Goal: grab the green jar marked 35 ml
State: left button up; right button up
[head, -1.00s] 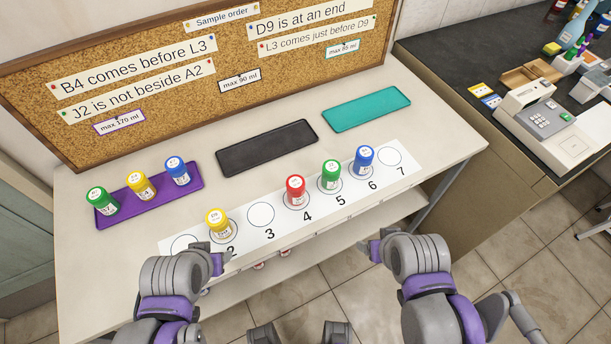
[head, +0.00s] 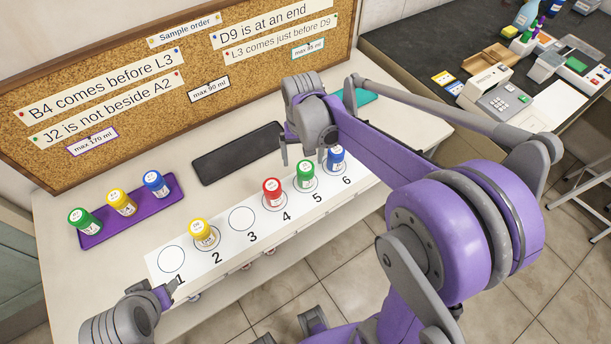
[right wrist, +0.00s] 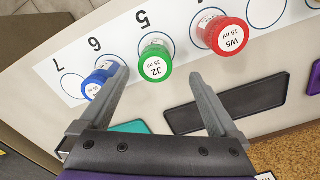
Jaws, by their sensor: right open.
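A green jar with a white lid label (head: 305,175) stands upright on circle 5 of the white numbered strip (head: 222,252). In the right wrist view the green jar (right wrist: 155,64) reads J2; its small ml figure is hard to read. My right gripper (head: 303,158) is open and empty, just above and behind this jar. In the right wrist view the jar lies between and beyond the fingertips (right wrist: 159,76). Another green jar (head: 82,222) stands at the left end of the purple tray (head: 96,239); its label is unreadable. My left gripper (head: 166,293) is near the strip's left end; its jaw gap is unclear.
A blue jar (head: 336,158) on 6 and a red jar (head: 273,192) on 4 flank the green one. A yellow jar (head: 204,234) stands on 2. Circles 1, 3 and 7 are empty. A black tray (head: 238,152) and a partly hidden teal tray (head: 362,97) lie behind.

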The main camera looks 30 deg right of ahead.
aim_at(306, 173)
jog(key=f, duration=0.8)
jog(key=shift+s+d, duration=0.15)
jog(key=shift+d, duration=0.15)
jog(key=shift+r, duration=0.1)
jog(key=c, duration=1.5)
